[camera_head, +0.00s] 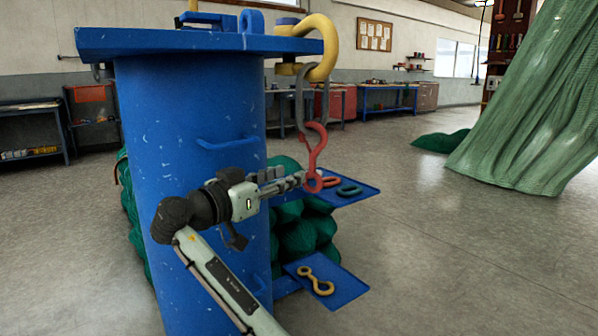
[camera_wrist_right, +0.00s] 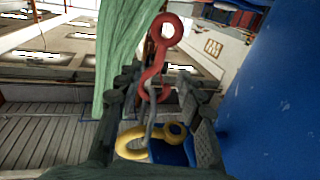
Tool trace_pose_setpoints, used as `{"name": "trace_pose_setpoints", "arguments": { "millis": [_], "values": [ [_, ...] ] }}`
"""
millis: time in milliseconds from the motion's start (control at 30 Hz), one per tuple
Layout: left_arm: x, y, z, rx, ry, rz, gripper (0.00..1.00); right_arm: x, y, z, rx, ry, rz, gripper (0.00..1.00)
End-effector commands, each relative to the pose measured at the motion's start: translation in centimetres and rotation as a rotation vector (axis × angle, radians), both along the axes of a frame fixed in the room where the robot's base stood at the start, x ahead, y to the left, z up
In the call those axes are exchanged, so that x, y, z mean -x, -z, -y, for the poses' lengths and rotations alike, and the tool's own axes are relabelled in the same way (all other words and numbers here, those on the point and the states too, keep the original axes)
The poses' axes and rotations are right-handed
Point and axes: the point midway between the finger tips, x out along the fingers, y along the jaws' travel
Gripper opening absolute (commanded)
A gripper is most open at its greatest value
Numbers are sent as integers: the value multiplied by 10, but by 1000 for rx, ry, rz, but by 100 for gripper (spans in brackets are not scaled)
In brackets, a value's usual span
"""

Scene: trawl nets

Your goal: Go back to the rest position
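A red hook (camera_head: 316,146) hangs from a grey link (camera_head: 312,105) on the large yellow hook (camera_head: 322,45) at the top of the blue post (camera_head: 190,130). My right gripper (camera_head: 302,180) is level with the red hook's lower eye, its tips close beside it. The right wrist view is upside down. It shows the fingers (camera_wrist_right: 157,80) spread apart with nothing clamped. The red hook (camera_wrist_right: 165,30) appears between and beyond them, with the yellow hook (camera_wrist_right: 133,143) at the bottom. Whether the fingers touch the red hook is unclear. My left gripper is not in view.
A blue shelf (camera_head: 368,190) on the post holds a red link (camera_head: 331,181) and a green link (camera_head: 349,190). A lower blue shelf (camera_head: 345,292) holds a yellow piece (camera_head: 317,280). Green net sacks (camera_head: 298,237) are behind. The floor to the right is clear before the hanging green net (camera_head: 525,110).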

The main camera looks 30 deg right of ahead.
Motion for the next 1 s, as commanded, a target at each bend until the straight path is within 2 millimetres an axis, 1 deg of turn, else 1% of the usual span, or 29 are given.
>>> {"name": "trace_pose_setpoints", "arguments": {
  "millis": [33,100,200,300,533,567,633,667,767,800,867,900,967,1000],
  "values": [
    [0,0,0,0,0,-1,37,3,1,-11,-2,-4,-1,37],
    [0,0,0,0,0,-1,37,8,1,-23,-2,-3,-1,37],
    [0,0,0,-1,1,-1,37,12,1,-36,-1,-2,0,37],
    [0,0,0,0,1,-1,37,15,0,-45,0,-2,0,37],
    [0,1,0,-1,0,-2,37,17,1,-49,1,-1,-5,37],
    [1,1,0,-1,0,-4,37,17,4,-48,-1,-5,-14,37],
    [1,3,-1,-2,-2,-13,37,14,20,-44,-11,-25,-64,37],
    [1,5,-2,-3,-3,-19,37,12,31,-42,-21,-39,-98,37],
    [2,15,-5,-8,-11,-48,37,8,85,-31,-58,-112,-263,37],
    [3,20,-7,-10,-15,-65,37,9,113,-27,-81,-154,-344,37],
    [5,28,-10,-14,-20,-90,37,14,159,-21,-117,-222,-471,37],
    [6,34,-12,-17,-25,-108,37,20,189,-18,-143,-270,-551,37],
    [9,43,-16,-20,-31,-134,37,34,232,-15,-184,-341,-666,37],
    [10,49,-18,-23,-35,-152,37,45,261,-13,-211,-392,-737,37]
  ]
}}
